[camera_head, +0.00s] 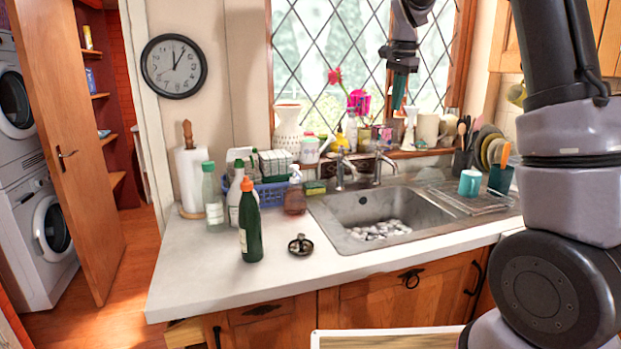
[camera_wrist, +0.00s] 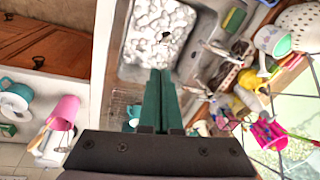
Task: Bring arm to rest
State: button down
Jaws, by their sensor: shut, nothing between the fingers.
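My gripper (camera_head: 398,100) hangs in the air in front of the window, above the back of the sink, with its green fingers pointing down. In the wrist view my gripper (camera_wrist: 160,72) shows its two green fingers pressed together with nothing between them. My arm comes in from the right side of the head view and reaches up out of the frame at the top.
The sink (camera_head: 440,212) holds pale stones. A green bottle (camera_head: 249,222) and a small dark dish (camera_head: 300,245) stand on the counter (camera_head: 200,268). The windowsill is crowded near a white vase (camera_head: 287,132). A teal mug (camera_head: 469,183) stands right. The front-left counter is clear.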

jog(key=s+d+r+n+t+y, duration=0.15)
jog(key=s+r, duration=0.35)
jog(key=s, duration=0.7)
jog(key=s+f+n+t, duration=0.3)
jog(key=s+f+n, duration=0.1)
jog(key=s, duration=1.6)
jog(key=shift+s+a+f+n, duration=0.15)
jog(key=shift+s+a+n, duration=0.25)
jog(key=shift+n, duration=0.45)
jog(key=shift+y, duration=0.25)
